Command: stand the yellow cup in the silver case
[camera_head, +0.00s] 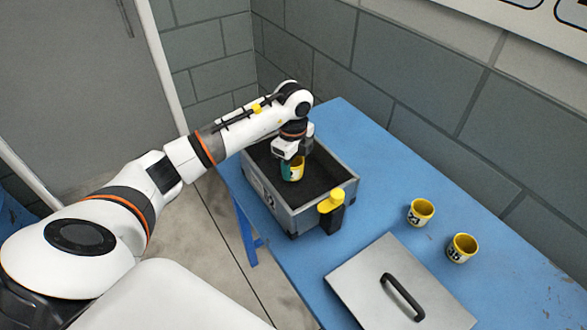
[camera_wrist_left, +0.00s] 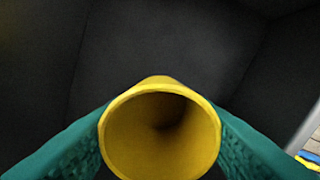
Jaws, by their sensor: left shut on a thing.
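The silver case (camera_head: 281,216) stands open on the blue table, with a dark lining inside. My left gripper (camera_head: 291,171) reaches down into the case opening from above. It is shut on a yellow cup (camera_head: 297,170), which is upright between the green fingers. In the left wrist view the cup (camera_wrist_left: 160,130) shows its round mouth, with a green finger on each side and the dark lining around it. I cannot tell whether the cup's base touches the case floor. My right gripper is not in view.
Two more yellow cups (camera_head: 420,211) (camera_head: 462,247) stand on the blue table (camera_head: 375,160) right of the case. A flat silver lid (camera_head: 370,290) with a black handle lies in front of them. A yellow-and-black latch (camera_head: 331,205) sits on the case's near corner. Block walls stand behind.

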